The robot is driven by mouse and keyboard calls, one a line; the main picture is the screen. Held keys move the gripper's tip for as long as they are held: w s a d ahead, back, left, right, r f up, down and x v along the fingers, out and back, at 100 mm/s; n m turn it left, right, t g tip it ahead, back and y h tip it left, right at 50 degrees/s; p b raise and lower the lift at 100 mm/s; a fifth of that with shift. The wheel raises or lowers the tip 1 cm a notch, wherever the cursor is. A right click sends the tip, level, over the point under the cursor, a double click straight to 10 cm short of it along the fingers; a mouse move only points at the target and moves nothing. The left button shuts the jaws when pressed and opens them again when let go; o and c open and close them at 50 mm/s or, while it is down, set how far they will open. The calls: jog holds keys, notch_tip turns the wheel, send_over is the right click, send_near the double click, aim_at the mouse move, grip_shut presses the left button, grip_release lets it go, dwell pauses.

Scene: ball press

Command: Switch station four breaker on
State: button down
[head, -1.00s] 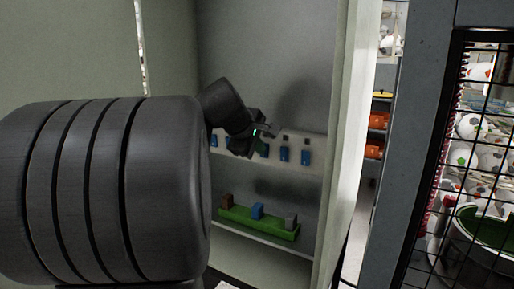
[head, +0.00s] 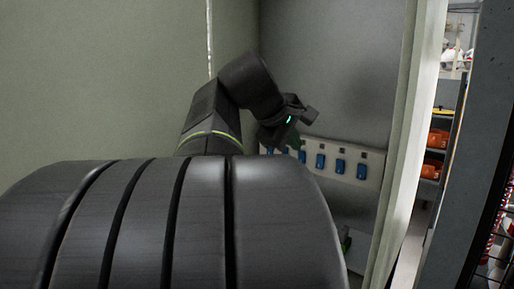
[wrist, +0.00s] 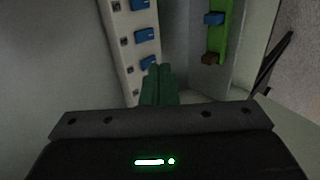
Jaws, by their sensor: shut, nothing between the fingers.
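A white breaker strip (head: 330,150) with a row of several blue switches (head: 340,166) runs across the cabinet in the head view. In the wrist view the strip (wrist: 113,35) shows blue switches (wrist: 145,35) down its right side. I cannot read any station labels, so I cannot tell which switch is station four. My gripper (head: 295,143) is at the left part of the row. Its green fingers (wrist: 158,72) are together and empty, with the tips beside or over the lowest visible blue switch (wrist: 149,62). I cannot tell whether they touch it. My arm hides the row's left end.
A green rail (wrist: 223,30) with a blue block (wrist: 214,18) and a brown block (wrist: 210,58) lies to the right in the wrist view. The cabinet's pale side wall (head: 400,150) stands right of the strip. Orange items (head: 437,138) sit on shelves beyond it.

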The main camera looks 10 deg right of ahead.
aim_at(320, 162)
jog(key=shift+s+a+r, duration=0.1)
jog(key=shift+s+a+f, duration=0.1)
jog(key=shift+f, duration=0.7)
jog(key=shift+f, duration=0.1)
jog(key=w+d+r+p+x, duration=0.1)
jog(key=p+x, duration=0.1)
jog(key=x, duration=1.1)
jog(key=shift+d+r, duration=0.2)
jog(key=shift+r, duration=0.15)
jog(key=shift+w, duration=0.1)
